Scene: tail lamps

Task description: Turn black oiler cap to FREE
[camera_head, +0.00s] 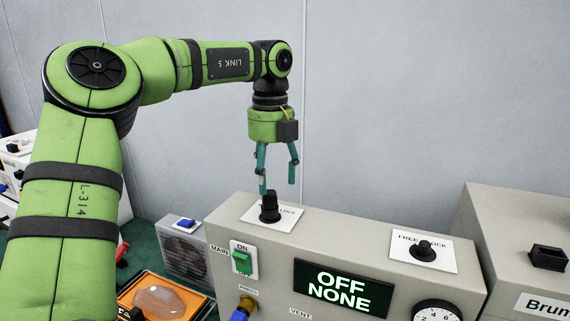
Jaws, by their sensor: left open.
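Two black caps stand on the top of the beige box (300,240), each on a white plate. The left cap (269,209) is taller, and its plate shows "LOCK" with the rest of the lettering hidden. The right cap (426,250) is a low black knob, and its plate reads "FREE" and "LOCK". I cannot tell which one is the oiler cap, nor where either points. My left gripper (277,186) is open, fingers pointing down, just above and beside the left cap. My right gripper is not in view.
The box front has a green MAIN switch (242,262) at ON, a display (342,288) reading "OFF NONE" and a dial (437,313). Another beige box (520,240) stands at the right. An orange tray (170,281) lies at the lower left. A grey wall is behind.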

